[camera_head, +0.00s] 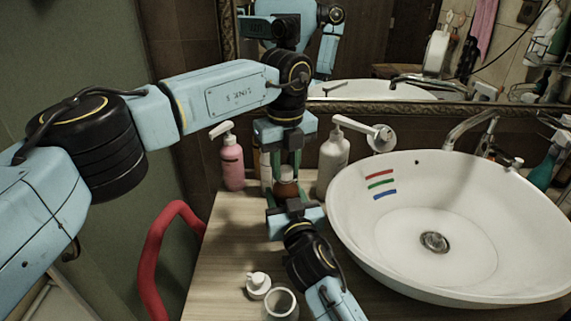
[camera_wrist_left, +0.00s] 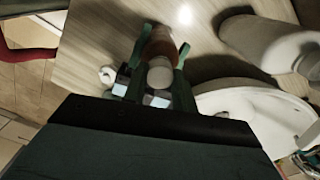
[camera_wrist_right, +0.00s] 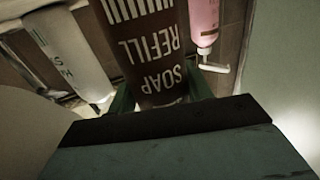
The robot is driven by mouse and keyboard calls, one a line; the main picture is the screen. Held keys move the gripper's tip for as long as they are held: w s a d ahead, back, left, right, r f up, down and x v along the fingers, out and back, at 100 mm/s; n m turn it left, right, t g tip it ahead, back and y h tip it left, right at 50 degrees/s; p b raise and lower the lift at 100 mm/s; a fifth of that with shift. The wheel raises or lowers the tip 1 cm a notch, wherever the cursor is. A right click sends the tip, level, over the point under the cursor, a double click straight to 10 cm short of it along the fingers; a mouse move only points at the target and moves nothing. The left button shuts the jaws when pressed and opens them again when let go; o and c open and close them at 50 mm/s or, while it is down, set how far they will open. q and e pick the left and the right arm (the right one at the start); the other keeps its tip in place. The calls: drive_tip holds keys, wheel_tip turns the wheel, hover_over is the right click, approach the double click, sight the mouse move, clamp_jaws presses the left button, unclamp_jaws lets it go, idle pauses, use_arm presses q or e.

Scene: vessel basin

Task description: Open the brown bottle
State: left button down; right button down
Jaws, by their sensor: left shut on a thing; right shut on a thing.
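The brown bottle (camera_head: 286,188) stands on the counter between my two grippers, mostly hidden in the head view. In the right wrist view the brown bottle (camera_wrist_right: 145,50) fills the middle, its SOAP REFILL lettering upside down. My right gripper (camera_head: 291,205) reaches in from the front and is shut on the body, one finger each side. My left gripper (camera_head: 284,165) comes down from above and is shut at the bottle's top. In the left wrist view the pale round cap (camera_wrist_left: 160,73) lies between its fingers. I cannot tell if the cap is loose.
A pink pump bottle (camera_head: 232,162) stands to the left and a white pump bottle (camera_head: 332,162) close to the right. The white basin (camera_head: 400,252) fills the right side. A white pump top (camera_head: 258,284) and an open jar (camera_head: 281,304) are near the front. Bare counter (camera_head: 225,245) lies at left.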

sight(286, 169)
use_arm(q)
drive_tip(key=n, duration=0.3)
drive_tip(key=shift+n, duration=0.4)
drive_tip(key=n, duration=0.4)
drive_tip(key=shift+n, duration=0.4)
drive_tip(key=shift+r, duration=0.15)
drive_tip(key=shift+r, duration=1)
drive_tip(key=shift+r, duration=2)
use_arm(e)
drive_tip(key=c, duration=0.5)
unclamp_jaws()
